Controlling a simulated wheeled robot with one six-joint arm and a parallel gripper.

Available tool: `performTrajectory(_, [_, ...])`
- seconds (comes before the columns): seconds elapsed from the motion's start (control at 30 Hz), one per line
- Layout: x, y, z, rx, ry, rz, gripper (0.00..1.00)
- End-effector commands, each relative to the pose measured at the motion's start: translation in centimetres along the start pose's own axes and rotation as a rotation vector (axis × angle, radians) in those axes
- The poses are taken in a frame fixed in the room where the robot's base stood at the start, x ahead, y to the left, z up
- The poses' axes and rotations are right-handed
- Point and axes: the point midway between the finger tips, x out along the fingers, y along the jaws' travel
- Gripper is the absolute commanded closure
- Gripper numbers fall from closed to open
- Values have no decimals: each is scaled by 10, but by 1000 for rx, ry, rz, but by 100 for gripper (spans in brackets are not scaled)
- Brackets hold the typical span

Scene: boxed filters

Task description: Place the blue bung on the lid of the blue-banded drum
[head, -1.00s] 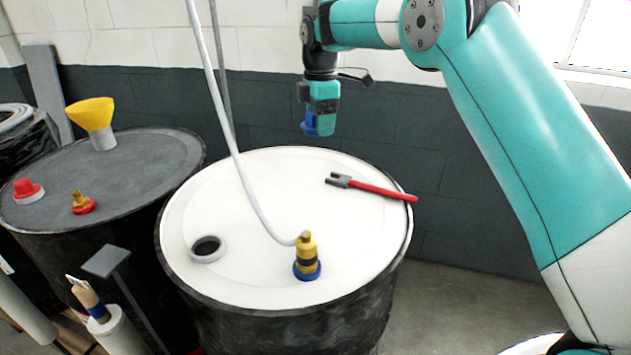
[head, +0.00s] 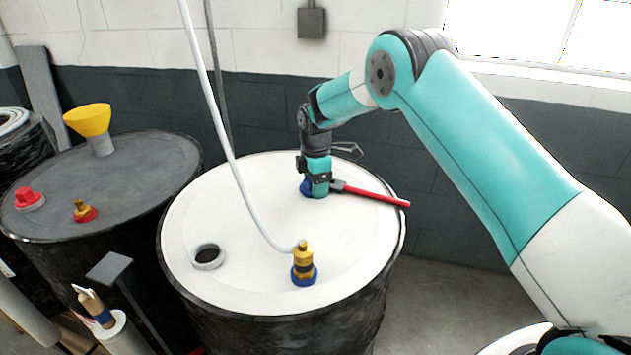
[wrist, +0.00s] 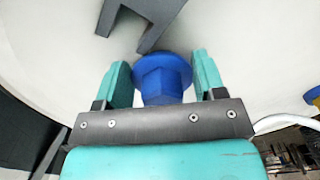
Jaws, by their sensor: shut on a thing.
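The blue bung (head: 307,188) is between the fingers of my gripper (head: 318,192), which is shut on it. In the wrist view the bung (wrist: 162,78) shows its hexagonal part and wide round flange between the two teal fingers (wrist: 162,82). The bung is low over the far part of the white drum lid (head: 245,220); I cannot tell whether it touches. This drum has a brass fitting with a blue collar (head: 303,272) near its front edge. No blue band shows on its dark, wrapped side.
A red-handled wrench (head: 372,194) lies on the lid, its grey jaw (wrist: 150,15) close to the bung. An open bung hole (head: 208,256) is at the lid's left. A hose (head: 225,130) rises from the fitting. A grey drum (head: 140,165) with a yellow funnel (head: 90,122) stands left.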

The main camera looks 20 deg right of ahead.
Motion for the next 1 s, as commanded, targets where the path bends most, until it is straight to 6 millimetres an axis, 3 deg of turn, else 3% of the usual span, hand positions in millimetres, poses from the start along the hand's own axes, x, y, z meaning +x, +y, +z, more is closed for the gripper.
performTrajectory(0.17, [2, 0, 0, 0, 0, 0, 63])
performTrajectory(0.2, [2, 0, 0, 0, 0, 0, 32])
performTrajectory(0.3, [2, 0, 0, 0, 0, 0, 11])
performTrajectory(0.67, [-4, 1, 0, 0, 0, 2, 11])
performTrajectory(0.77, [-16, 1, 0, 0, 1, 4, 11])
performTrajectory(1.0, [-67, 1, 0, 0, 1, 6, 11])
